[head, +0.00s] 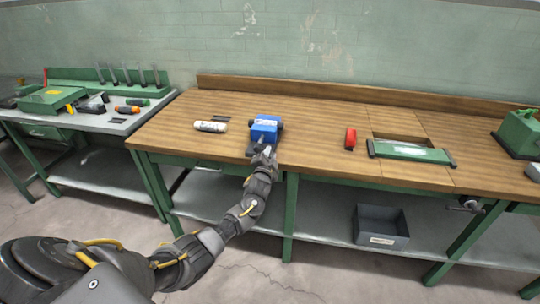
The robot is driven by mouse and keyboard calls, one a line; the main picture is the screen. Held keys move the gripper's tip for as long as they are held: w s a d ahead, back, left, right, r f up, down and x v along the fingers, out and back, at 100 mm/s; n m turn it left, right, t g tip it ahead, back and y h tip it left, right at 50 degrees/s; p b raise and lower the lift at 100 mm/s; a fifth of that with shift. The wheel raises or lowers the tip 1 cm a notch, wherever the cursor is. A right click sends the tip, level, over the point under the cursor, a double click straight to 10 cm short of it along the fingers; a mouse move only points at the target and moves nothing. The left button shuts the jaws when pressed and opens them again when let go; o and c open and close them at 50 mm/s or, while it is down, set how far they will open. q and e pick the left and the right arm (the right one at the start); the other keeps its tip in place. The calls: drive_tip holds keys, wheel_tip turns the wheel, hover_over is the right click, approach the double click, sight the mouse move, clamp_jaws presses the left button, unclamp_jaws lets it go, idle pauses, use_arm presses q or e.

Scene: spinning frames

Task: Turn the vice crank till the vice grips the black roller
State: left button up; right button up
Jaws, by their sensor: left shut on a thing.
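A blue vice (265,127) with dark parts at its sides stands on the wooden workbench near the front edge, left of the picture's middle. My left arm reaches up from the lower left. My left gripper (262,153) is at the near side of the vice, shut on a small part there that looks like the crank. The crank is mostly hidden by the gripper. I cannot make out the black roller for certain; dark shapes show at the vice, too small to tell apart. My right gripper is not in view.
On the wooden workbench (320,140) a white tube (210,127) lies left of the vice. A grey bin (381,226) sits on the lower shelf. A tool bench (118,126) stands at left.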

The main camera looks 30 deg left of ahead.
use_arm(q)
drive_tip(key=shift+s+a+f, duration=0.15)
drive_tip(key=shift+f, duration=0.25)
drive_tip(key=o, duration=0.8)
drive_tip(key=shift+s+r, duration=0.1)
drive_tip(key=shift+c, duration=0.2)
drive_tip(key=shift+o, duration=0.7)
drive_tip(key=shift+s+a+r, duration=0.1)
drive_tip(key=shift+r, duration=0.1)
drive_tip(key=shift+d, duration=0.25)
drive_tip(key=v, duration=1)
drive_tip(key=shift+s+b, duration=0.3)
drive_tip(key=shift+b, duration=0.15)
